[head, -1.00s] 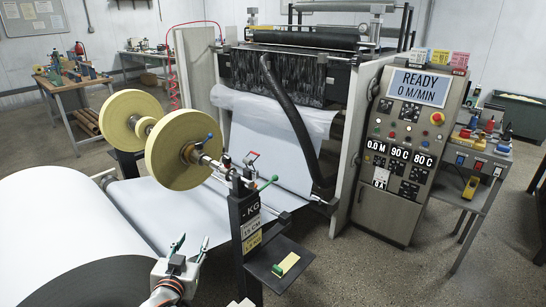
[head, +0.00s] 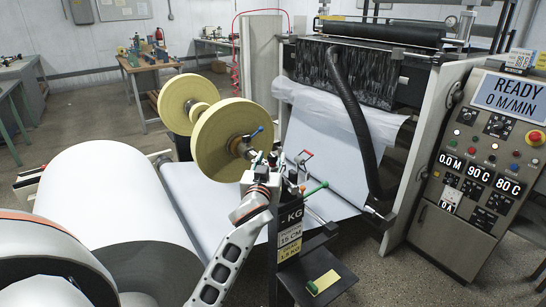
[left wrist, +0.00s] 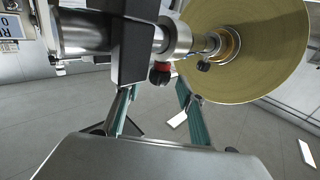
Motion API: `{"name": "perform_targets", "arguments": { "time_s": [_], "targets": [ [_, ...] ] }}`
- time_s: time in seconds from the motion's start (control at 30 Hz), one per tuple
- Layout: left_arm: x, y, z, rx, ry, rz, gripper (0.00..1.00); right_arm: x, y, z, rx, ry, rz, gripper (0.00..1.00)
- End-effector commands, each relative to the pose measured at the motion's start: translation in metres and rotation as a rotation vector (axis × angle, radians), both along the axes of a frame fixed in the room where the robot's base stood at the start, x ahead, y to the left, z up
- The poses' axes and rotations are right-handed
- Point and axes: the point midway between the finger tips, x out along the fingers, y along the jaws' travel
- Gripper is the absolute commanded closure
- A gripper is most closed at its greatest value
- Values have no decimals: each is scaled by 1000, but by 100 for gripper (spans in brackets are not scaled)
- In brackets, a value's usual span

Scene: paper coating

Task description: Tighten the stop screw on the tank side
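My left gripper (head: 267,162) is at the shaft end beside the post, near the large tan disc (head: 228,140). In the left wrist view my left gripper (left wrist: 157,88) has its two teal fingers apart. A black knob with a red collar (left wrist: 160,74) hangs under the shaft by the dark block, between the fingertips as seen, with no clear contact. A second black knob (left wrist: 203,66) is on the collar closer to the disc. I cannot tell which knob is the tank-side stop screw. In the head view my gripper hides this part. My right gripper is not in view.
The post (head: 289,240) carries a small tray (head: 318,277). A red-tipped lever (head: 305,156) and a green-ended handle (head: 316,188) stick out close to my gripper. A white paper roll (head: 110,190) lies at left, the control panel (head: 480,165) at right.

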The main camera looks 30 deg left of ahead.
Motion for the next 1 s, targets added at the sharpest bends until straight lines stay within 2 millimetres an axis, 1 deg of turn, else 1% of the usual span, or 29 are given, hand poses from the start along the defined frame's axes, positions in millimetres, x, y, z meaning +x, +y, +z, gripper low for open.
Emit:
{"name": "perform_targets", "arguments": {
  "time_s": [0.03,0.1,0.2,0.5,0.53,0.57,0.6,0.67,0.87,1.0],
  "targets": [
    [7,2,0,2,0,-1,62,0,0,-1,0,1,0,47],
    [13,5,0,0,-1,-1,62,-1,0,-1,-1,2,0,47],
    [19,8,-1,1,0,-1,62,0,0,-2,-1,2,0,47],
    [21,9,0,0,0,-1,62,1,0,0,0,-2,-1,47],
    [21,9,0,0,0,-1,67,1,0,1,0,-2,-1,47],
    [21,9,0,0,0,-1,74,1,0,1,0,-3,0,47],
    [21,9,0,0,0,-1,85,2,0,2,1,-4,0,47],
    [21,9,0,0,0,-1,100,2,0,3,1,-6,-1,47],
    [20,9,0,0,0,-4,100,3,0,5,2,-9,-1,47],
    [20,9,1,1,2,-24,100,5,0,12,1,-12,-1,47]
  ]
}}
